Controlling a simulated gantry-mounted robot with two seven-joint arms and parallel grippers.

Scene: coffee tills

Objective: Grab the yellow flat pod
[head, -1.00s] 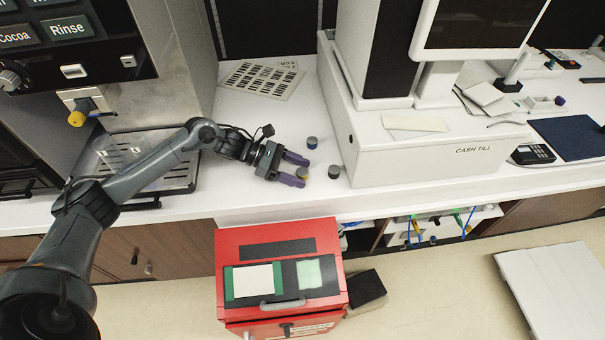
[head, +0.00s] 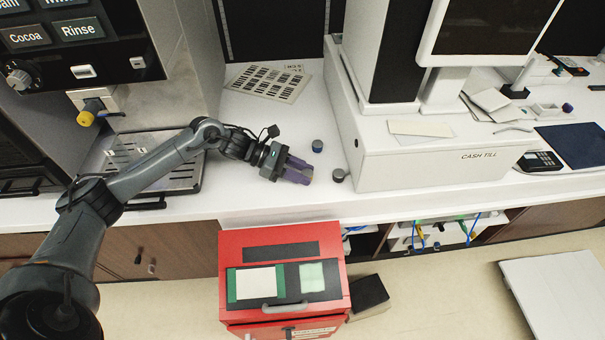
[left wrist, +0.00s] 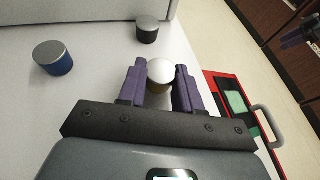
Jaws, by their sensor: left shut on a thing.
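A blue pod with a grey top (head: 317,146) stands beyond the gripper. A dark pod (head: 338,175) stands just right of the fingertips. Both also show in the left wrist view, the blue one (left wrist: 53,58) and the dark one (left wrist: 147,30).
The white cash till (head: 430,160) bounds the counter on the right. The coffee machine's drip tray (head: 185,175) lies on the left. A barcode sheet (head: 268,82) lies at the back. A red cabinet (head: 284,320) stands below the counter's front edge.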

